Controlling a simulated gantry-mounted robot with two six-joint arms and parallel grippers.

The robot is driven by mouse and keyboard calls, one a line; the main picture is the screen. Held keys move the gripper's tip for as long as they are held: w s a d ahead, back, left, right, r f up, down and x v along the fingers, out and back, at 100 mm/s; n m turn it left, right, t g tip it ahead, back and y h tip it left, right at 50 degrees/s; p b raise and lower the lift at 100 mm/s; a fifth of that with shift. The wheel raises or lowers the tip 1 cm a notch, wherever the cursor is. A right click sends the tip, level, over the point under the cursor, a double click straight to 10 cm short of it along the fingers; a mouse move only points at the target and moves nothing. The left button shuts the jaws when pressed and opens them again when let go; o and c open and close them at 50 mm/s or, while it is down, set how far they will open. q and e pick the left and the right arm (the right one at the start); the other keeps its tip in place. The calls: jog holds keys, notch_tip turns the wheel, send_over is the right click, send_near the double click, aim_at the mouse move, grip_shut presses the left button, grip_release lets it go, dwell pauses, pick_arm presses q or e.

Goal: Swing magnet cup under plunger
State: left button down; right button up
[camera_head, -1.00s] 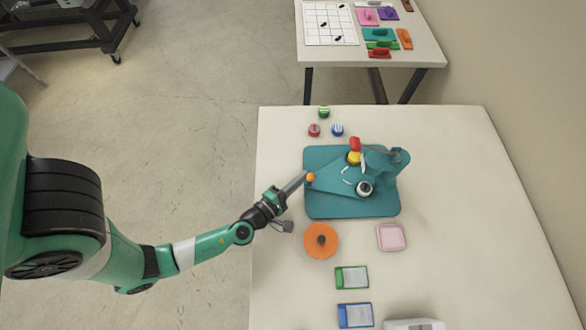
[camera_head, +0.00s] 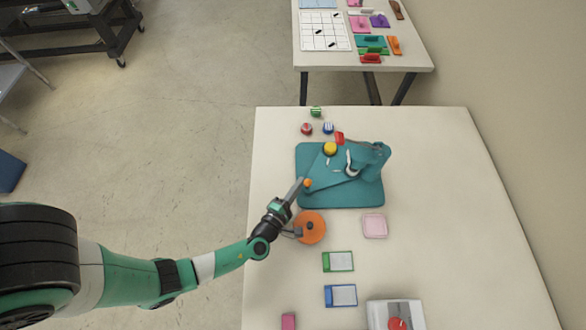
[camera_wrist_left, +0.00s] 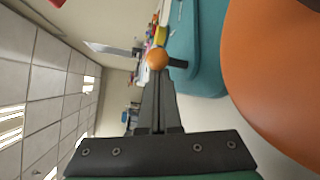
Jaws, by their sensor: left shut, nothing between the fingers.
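A teal press stands on a teal base (camera_head: 365,196) on the table. Its flat swing plate (camera_head: 324,172) has an orange knob (camera_head: 308,183) at the left end. A yellow cup (camera_head: 330,149) sits on the far part of the plate, clear of the press head (camera_head: 372,152). A white piece (camera_head: 352,164) shows beside the head; the pale cup seen earlier cannot be clearly made out. My left gripper (camera_head: 301,182) is shut and empty, its tips against or very near the left side of the knob. The knob also shows beyond the tips in the left wrist view (camera_wrist_left: 157,59). My right gripper is out of view.
An orange disc (camera_head: 309,228) with a dark knob lies close beside my left wrist. A pink tray (camera_head: 374,226), a green-framed card (camera_head: 338,261), a blue-framed card (camera_head: 341,296) and a white machine (camera_head: 395,314) lie nearer. Small coloured rolls stand beyond the base. The table's right side is clear.

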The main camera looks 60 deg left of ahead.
aim_at(290, 183)
pick_arm(q)
jog(key=shift+d, duration=0.2)
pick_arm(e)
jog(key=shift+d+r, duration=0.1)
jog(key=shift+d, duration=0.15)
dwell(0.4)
pick_arm(q)
jog(key=a, duration=0.1)
jog(key=s+a+f+b, duration=0.1)
jog(key=a+f+b, duration=0.1)
jog(key=shift+s+a, duration=0.15)
jog(key=shift+s, duration=0.1)
jog(key=shift+s+d+r+p, duration=0.3)
jog(key=shift+s+r+p, duration=0.25)
jog(key=shift+s, duration=0.05)
jog(key=s+d, duration=0.2)
jog(key=s+d+p, duration=0.2)
jog(key=s+d, duration=0.1)
jog(key=shift+s+d+r, duration=0.3)
jog(key=shift+s+d, duration=0.15)
jog(key=shift+s, duration=0.15)
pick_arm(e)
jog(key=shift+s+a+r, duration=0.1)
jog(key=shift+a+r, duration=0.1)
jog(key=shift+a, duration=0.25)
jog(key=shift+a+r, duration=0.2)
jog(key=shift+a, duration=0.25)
